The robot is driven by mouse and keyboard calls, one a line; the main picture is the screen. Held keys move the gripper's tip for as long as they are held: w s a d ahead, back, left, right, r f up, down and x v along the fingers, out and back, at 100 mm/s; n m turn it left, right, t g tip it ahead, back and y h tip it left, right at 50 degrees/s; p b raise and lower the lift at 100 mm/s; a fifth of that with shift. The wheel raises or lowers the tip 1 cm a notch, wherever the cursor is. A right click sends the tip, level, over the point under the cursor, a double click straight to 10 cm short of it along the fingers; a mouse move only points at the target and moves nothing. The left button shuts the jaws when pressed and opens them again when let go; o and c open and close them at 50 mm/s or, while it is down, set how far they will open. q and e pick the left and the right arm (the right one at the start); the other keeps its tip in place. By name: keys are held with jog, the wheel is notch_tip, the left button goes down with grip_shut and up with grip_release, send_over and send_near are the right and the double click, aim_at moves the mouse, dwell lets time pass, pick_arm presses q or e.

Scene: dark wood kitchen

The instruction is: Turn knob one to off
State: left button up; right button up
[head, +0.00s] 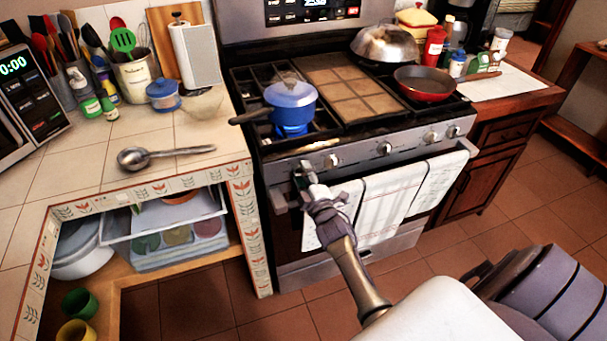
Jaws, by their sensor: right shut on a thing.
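The stove (350,158) has a row of knobs along its silver front panel. My right gripper (303,173) reaches up from below to the left end of this panel and is shut on the leftmost knob, which it mostly hides. The knob's angle cannot be made out. Another knob (331,161) is close to the right of the gripper, and more knobs (383,148) follow along the panel. A blue lidded pot (291,100) stands on the front left burner, with a blue flame (292,129) lit under it. My left gripper is not in view.
White towels (385,200) hang on the oven handle beside my right wrist. A red pan (425,84) and a domed wok (384,45) are on the right burners. A ladle (165,154) lies on the tiled counter at left. The tiled floor in front is clear.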

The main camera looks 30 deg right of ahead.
jog(key=m+p, duration=0.1)
jog(key=m, duration=0.6)
jog(key=shift+f, duration=0.1)
jog(key=m+p, duration=0.1)
jog(key=m, duration=0.2)
jog(key=shift+m, duration=2)
jog(key=shift+f+m, duration=0.1)
jog(key=shift+m, duration=0.2)
jog(key=o, duration=1.2)
jog(key=shift+c, duration=0.2)
jog(key=v, duration=1.2)
